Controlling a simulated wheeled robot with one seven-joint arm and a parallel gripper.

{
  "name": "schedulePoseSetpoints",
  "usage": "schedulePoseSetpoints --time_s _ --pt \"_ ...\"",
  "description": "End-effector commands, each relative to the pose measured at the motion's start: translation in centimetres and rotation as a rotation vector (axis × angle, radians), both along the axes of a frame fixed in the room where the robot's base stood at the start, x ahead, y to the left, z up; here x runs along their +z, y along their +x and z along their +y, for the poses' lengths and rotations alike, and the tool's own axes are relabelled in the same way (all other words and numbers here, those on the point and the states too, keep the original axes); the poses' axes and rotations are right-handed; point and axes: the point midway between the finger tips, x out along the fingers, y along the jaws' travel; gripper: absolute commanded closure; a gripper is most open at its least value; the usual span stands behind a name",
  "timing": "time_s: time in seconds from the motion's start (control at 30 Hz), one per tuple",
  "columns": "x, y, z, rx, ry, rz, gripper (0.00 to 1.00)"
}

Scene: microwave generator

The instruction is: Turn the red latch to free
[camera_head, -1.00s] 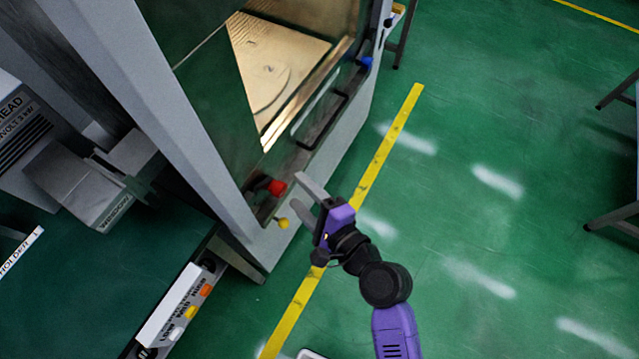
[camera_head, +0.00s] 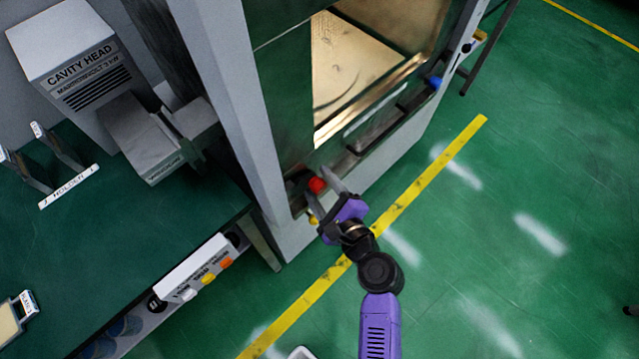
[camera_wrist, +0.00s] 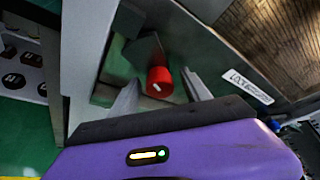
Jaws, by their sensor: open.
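The red latch (camera_head: 317,185) is a small red knob at the lower left corner of the oven's front frame. In the wrist view the red latch (camera_wrist: 160,81) shows as a round red knob with a small white mark on its face. My gripper (camera_head: 323,190) is open at the latch, its fingers on either side of the knob. In the wrist view my gripper (camera_wrist: 162,92) has one finger left and one right of the knob, with gaps. I cannot tell how far the fingertips reach past the knob.
A yellow knob (camera_head: 312,219) sits just below, partly behind my gripper. A blue knob (camera_head: 434,82) and a dark handle (camera_head: 415,96) are farther right on the oven. A label plate (camera_wrist: 248,87) lies right of the latch. A bench with coloured buttons (camera_head: 208,277) stands left.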

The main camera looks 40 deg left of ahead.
Motion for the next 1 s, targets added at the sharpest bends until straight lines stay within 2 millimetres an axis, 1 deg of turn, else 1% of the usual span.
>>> schedulePoseSetpoints --time_s 0.1,0.3,0.37,0.4,0.6,0.83,1.0 --pt "-0.11 0.1 0.34 0.0 0.0 -0.001 0.44" --pt "-0.11 0.11 0.33 0.0 0.0 -0.001 0.44" --pt "-0.11 0.11 0.33 0.0 0.0 -0.001 0.54" --pt "-0.12 0.11 0.31 0.0 0.0 -0.001 0.62" --pt "-0.11 0.12 0.3 0.0 0.0 0.0 1.0" --pt "-0.26 0.13 0.26 -0.001 -0.001 -0.013 1.0" --pt "-0.54 0.13 0.24 -0.002 -0.004 -0.068 1.0"
